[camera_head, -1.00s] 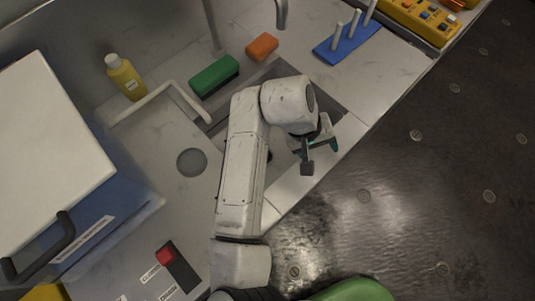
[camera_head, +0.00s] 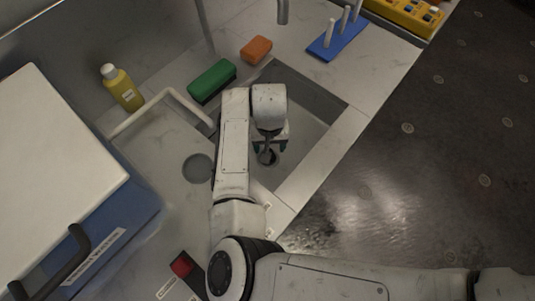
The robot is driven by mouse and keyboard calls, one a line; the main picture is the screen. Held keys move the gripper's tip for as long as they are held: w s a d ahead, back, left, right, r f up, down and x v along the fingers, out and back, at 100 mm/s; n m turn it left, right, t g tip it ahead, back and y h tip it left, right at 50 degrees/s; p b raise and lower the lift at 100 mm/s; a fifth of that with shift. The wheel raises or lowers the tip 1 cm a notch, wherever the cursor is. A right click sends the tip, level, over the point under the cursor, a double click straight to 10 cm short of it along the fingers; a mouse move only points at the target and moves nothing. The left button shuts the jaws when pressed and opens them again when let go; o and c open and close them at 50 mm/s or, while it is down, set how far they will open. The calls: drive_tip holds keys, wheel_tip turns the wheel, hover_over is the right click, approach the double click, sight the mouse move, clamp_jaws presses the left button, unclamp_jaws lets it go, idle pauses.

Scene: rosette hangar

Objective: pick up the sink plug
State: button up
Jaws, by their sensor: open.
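My gripper (camera_head: 269,149) is open over the sink basin (camera_head: 308,130), its two fingers apart and pointing down. A small dark round thing (camera_head: 268,158) shows just below and between the fingers at the basin floor. It may be the sink plug or the drain; I cannot tell which, as my wrist partly hides it. I cannot tell whether the fingers touch it. A flat grey disc or round opening (camera_head: 198,168) is in the counter left of my forearm.
A green block (camera_head: 211,80) and an orange block (camera_head: 256,49) lie behind the basin. A yellow bottle (camera_head: 122,88), pale rail (camera_head: 163,100) and blue-white box (camera_head: 139,214) stand left. A blue pegged stand (camera_head: 331,45) is upper right. Dark floor lies right.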

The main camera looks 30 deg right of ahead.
drive_tip(key=f, duration=0.5)
drive_tip(key=shift+a+p, duration=0.2)
drive_tip(key=shift+p, duration=0.1)
drive_tip(key=shift+r, duration=0.1)
drive_tip(key=shift+c, duration=0.3)
drive_tip(key=c, duration=1.1)
